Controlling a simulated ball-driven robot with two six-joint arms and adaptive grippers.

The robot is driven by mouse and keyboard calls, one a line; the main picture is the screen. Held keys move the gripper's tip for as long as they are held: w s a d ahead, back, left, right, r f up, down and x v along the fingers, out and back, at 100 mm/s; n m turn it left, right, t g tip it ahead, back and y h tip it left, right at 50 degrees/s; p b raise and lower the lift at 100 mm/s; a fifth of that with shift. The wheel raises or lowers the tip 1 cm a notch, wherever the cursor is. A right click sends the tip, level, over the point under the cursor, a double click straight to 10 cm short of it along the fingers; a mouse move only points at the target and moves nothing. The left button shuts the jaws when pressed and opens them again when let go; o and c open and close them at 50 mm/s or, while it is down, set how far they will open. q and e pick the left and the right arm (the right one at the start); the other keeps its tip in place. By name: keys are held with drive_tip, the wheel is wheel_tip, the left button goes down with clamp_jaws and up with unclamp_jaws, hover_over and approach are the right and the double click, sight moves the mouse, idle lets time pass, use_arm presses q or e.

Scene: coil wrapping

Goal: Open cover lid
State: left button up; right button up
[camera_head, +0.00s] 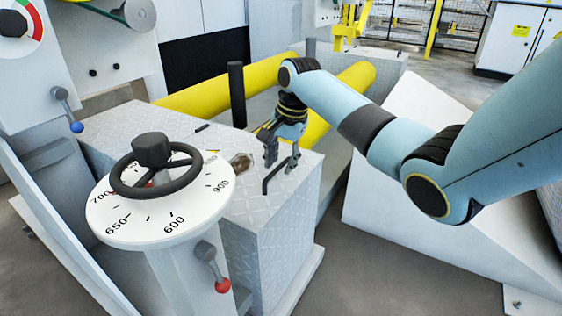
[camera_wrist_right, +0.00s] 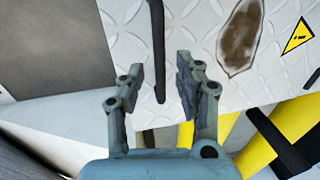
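The cover lid (camera_head: 262,208) looks like the pale grey diamond-plate top of the block in the middle of the head view. It lies flat and looks closed. Its plate also fills the upper part of the right wrist view (camera_wrist_right: 200,20). A black bar handle (camera_head: 267,185) is at its near right edge. In the wrist view the handle (camera_wrist_right: 157,45) runs down toward the gap between the fingers. My right gripper (camera_head: 281,160) points down just above the handle. Its two fingers (camera_wrist_right: 159,78) are apart with nothing clamped between them. My left gripper is not in view.
A dial post (camera_head: 130,225) with a black handwheel (camera_head: 155,170) stands in front, left of the lid. A black upright post (camera_head: 237,95) and yellow rollers (camera_head: 205,95) are behind. A rusty patch (camera_head: 241,162) marks the plate. A white sloped panel (camera_head: 400,205) is at right.

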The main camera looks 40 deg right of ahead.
clamp_jaws()
idle(0.4)
